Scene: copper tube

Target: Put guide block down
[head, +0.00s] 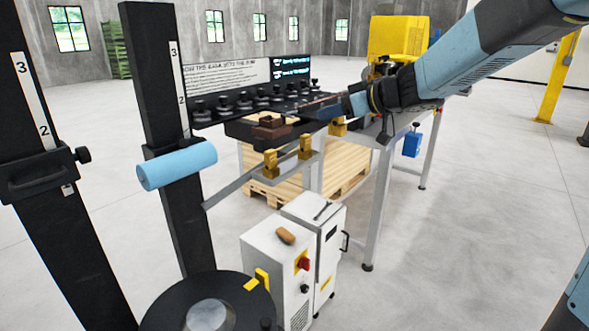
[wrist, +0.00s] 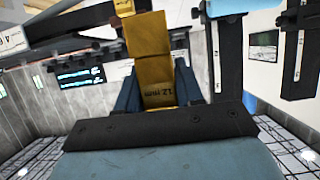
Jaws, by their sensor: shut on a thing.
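A gold guide block (wrist: 150,60) marked "12 mm" stands between the two blue fingers of my gripper (wrist: 158,88) in the wrist view, and my gripper is shut on it. In the head view my gripper (head: 340,108) is over the right part of the workbench, with a gold block (head: 338,128) just below it. Two similar gold blocks, one in the middle (head: 305,146) and one further left (head: 270,164), sit on a narrow grey rail (head: 238,186). I cannot tell whether the held block touches the rail.
A dark rack with several black knobs (head: 250,98) stands behind the rail. A brown block (head: 270,126) lies near it. A white cabinet (head: 290,262) stands in front below. Black posts, one carrying a blue cylinder (head: 178,165), stand at left. Open floor lies at right.

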